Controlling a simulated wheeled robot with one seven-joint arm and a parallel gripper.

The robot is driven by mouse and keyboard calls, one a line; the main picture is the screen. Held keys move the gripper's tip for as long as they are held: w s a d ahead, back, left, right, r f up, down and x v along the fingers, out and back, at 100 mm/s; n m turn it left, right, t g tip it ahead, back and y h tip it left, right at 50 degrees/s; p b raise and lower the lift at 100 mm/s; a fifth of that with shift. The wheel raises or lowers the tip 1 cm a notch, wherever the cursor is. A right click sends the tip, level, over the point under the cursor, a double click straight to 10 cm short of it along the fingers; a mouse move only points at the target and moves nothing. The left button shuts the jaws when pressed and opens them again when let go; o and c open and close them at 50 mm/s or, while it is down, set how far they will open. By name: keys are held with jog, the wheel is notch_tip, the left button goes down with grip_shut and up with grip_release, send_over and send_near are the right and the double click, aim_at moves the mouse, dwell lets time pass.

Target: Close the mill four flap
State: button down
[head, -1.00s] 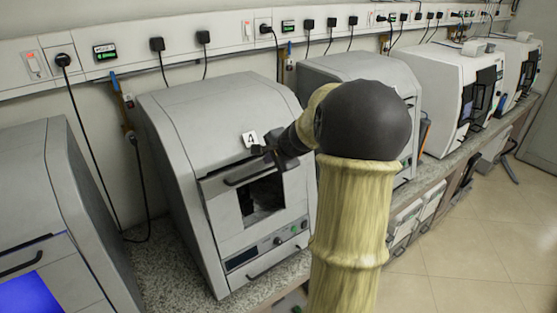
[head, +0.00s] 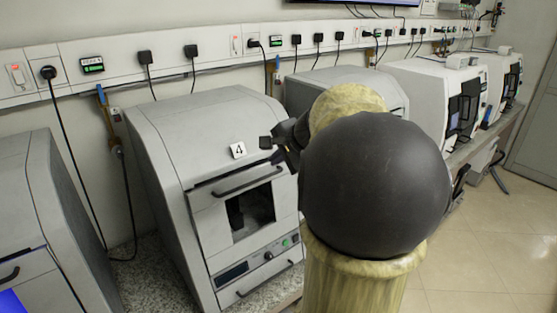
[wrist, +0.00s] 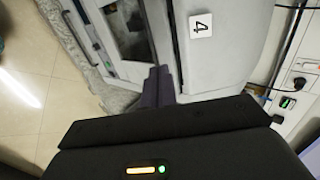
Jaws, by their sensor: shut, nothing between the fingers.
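Mill four (head: 185,130) is the grey machine with a "4" label (head: 238,150) on its sloped top. Its front flap (head: 212,222) has a dark bar handle (head: 248,181) and a window into the chamber. A thin dark gap shows along the flap's upper edge; I cannot tell whether it is fully shut. My gripper (head: 267,149) is shut and empty, just above the handle's right end and right of the label. In the wrist view, the shut fingers (wrist: 158,86) point at mill four's front, near the flap (wrist: 168,45); contact is unclear.
Another grey machine (head: 40,190) stands close on the left. More machines (head: 430,85) line the bench to the right. Cables and sockets (head: 150,60) run along the wall rail behind. Open floor (head: 490,240) lies at the right. My arm hides part of the bench.

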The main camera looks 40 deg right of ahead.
jog(key=shift+s+d, duration=0.2)
jog(key=shift+d, duration=0.05)
jog(key=c, duration=1.9)
grip_release()
jog(key=o, duration=0.3)
jog(key=shift+a+f, duration=0.2)
jog(key=shift+f, duration=0.1)
jog(key=shift+o, duration=0.5)
jog(key=s+a+f+n+g, duration=0.3)
jog(key=a+f+n, duration=0.4)
jog(key=a+f, duration=0.4)
jog(key=shift+s+a+f+g+y, duration=0.15)
jog(key=shift+a+f+g+y, duration=0.2)
jog(key=shift+a, duration=0.4)
jog(key=s+a+f+n+g+h, duration=0.1)
jog(key=s+a+f+n+g, duration=0.1)
jog(key=s+a+f+n, duration=0.7)
jog(key=shift+s+a+n+g, duration=0.25)
jog(key=shift+a+n+g, duration=0.1)
jog(key=shift+a+n, duration=0.35)
jog(key=shift+d, duration=0.1)
